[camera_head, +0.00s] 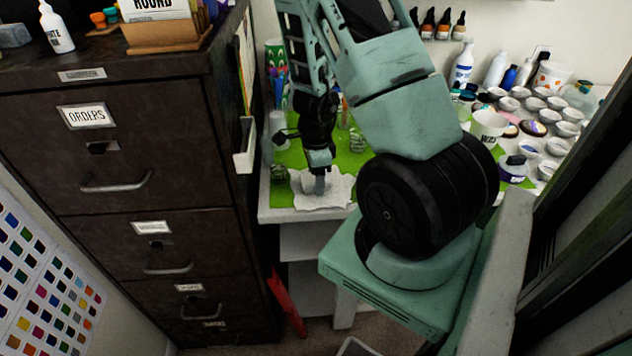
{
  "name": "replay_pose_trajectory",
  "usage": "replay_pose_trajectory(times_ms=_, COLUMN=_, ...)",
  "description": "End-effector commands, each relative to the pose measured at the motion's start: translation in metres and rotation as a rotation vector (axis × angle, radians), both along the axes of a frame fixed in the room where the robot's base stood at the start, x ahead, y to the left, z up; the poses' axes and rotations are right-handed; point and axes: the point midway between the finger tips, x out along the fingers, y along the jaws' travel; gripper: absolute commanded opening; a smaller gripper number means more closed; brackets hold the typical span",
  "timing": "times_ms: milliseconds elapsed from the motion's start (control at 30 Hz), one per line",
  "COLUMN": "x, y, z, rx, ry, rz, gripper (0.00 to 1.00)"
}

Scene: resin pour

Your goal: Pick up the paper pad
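A white, uneven-edged paper piece (338,193), which looks like the paper pad, lies at the front left of the white table, partly over the green mat. My gripper (319,186) points down right over its middle. The fingertips are at or just above the paper; I cannot tell whether they touch it. The fingers are small and seen from behind, so the gap between them does not show. My arm hides part of the table behind the gripper.
Small glass jars (358,140) stand close around the gripper on the green mat (290,157). Many white cups (555,146) and bottles (462,64) crowd the right and back. A dark filing cabinet (150,140) with a wall pocket (245,148) stands close at left.

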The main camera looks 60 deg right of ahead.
Motion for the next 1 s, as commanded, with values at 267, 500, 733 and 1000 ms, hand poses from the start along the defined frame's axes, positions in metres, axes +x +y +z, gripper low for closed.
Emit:
replay_pose_trajectory(times_ms=267, x=0.000, y=0.000, z=0.000, rx=0.000, ry=0.000, rz=0.000, gripper=0.28)
replay_pose_trajectory(times_ms=500, x=0.000, y=0.000, z=0.011, rx=-0.002, ry=-0.001, rz=0.000, gripper=0.28)
replay_pose_trajectory(times_ms=733, x=0.001, y=0.001, z=0.057, rx=-0.002, ry=-0.002, rz=0.004, gripper=0.28)
replay_pose_trajectory(times_ms=1000, x=0.001, y=0.000, z=0.095, rx=-0.001, ry=-0.001, rz=0.001, gripper=0.28)
